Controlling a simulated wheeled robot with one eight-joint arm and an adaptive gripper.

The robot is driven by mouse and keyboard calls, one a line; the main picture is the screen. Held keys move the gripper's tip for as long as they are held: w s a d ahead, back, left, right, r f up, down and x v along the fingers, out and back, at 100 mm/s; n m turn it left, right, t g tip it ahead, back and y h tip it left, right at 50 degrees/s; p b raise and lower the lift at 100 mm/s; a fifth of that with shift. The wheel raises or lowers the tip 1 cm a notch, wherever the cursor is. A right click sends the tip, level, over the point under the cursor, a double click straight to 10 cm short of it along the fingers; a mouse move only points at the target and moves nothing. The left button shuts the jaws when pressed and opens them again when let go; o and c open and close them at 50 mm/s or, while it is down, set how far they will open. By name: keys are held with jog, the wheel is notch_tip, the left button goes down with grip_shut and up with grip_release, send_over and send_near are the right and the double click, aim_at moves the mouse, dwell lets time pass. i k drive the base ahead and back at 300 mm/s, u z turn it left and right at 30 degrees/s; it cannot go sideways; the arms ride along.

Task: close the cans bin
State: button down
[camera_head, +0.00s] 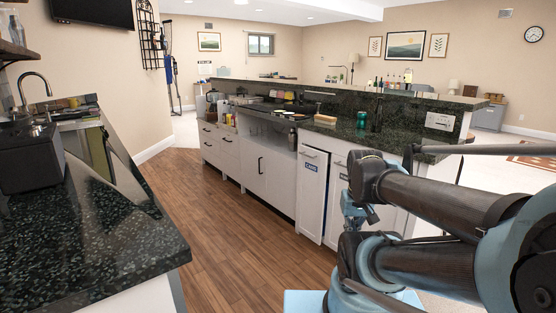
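The cans bin (312,200) is a tall white front in the bar cabinet, with a blue "CANS" label and a bar handle near its top. It stands upright under the dark counter. A narrow dark gap runs down its right edge; I cannot tell how far it stands out from the cabinet. My arm is folded at the right of the view, with its joints in front of the white front to the right of the bin. No gripper fingers show. From this view the arm overlaps little or none of the cans bin.
A similar white front (337,200) with a blue label sits right of the cans bin, partly hidden by my arm. White drawers and doors (260,170) run left. A black speckled counter (80,230) fills the near left. Open wood floor (215,225) lies between.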

aim_at(314, 171)
jog(key=u, duration=0.2)
jog(key=i, duration=1)
jog(key=z, duration=0.05)
